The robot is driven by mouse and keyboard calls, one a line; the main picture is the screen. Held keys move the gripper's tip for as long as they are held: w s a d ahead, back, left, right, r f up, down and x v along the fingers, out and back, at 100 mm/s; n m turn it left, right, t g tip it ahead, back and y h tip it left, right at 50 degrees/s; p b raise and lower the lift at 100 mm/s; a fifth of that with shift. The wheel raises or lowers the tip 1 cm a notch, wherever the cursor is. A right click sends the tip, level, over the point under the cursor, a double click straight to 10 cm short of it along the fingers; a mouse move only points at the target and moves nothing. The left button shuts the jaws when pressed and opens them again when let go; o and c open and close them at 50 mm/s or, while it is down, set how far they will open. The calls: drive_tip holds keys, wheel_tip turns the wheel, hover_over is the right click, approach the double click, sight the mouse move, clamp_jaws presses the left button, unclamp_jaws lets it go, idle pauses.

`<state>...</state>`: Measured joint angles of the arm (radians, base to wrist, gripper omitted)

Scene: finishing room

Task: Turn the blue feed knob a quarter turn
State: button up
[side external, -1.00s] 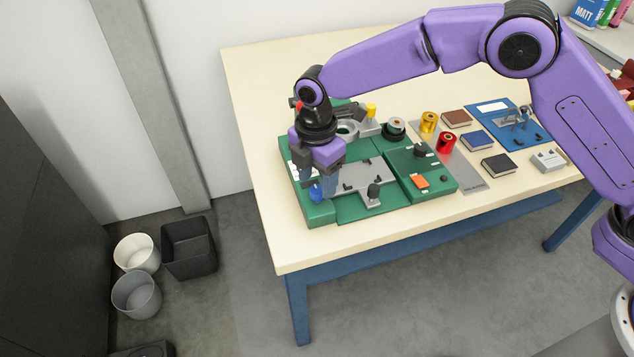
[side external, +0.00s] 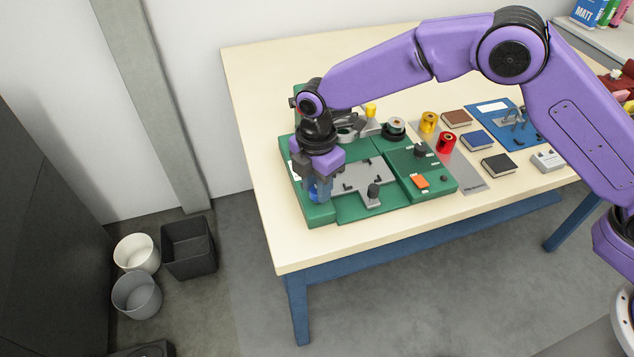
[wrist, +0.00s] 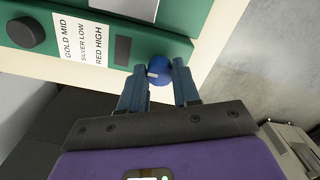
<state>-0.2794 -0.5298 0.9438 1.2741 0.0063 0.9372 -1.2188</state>
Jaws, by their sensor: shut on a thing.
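The blue feed knob (wrist: 159,70) sits on the green machine (side external: 350,209) at its front left corner. In the wrist view a pale mark shows on the knob's face. My gripper (wrist: 157,80) is shut on the knob, with one blue-grey finger on each side of it. In the side view my gripper (side external: 319,193) points down over that corner, and its fingers hide most of the knob (side external: 313,196).
A label (wrist: 82,38) reading gold mid, silver low, red high and a black knob (wrist: 26,33) lie along the same green strip. Foil rolls (side external: 446,142), small books (side external: 498,164) and a blue mat (side external: 487,110) are to the right. Bins (side external: 188,247) stand on the floor.

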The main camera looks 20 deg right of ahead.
drive_tip(key=m, duration=0.4)
drive_tip(key=shift+m, duration=0.4)
drive_tip(key=m, duration=0.4)
drive_tip(key=shift+r+m, duration=0.1)
drive_tip(key=shift+m, duration=0.2)
drive_tip(key=m, duration=0.4)
drive_tip(key=shift+m, duration=2)
drive_tip(key=o, duration=1.1)
drive_tip(key=shift+c, duration=0.2)
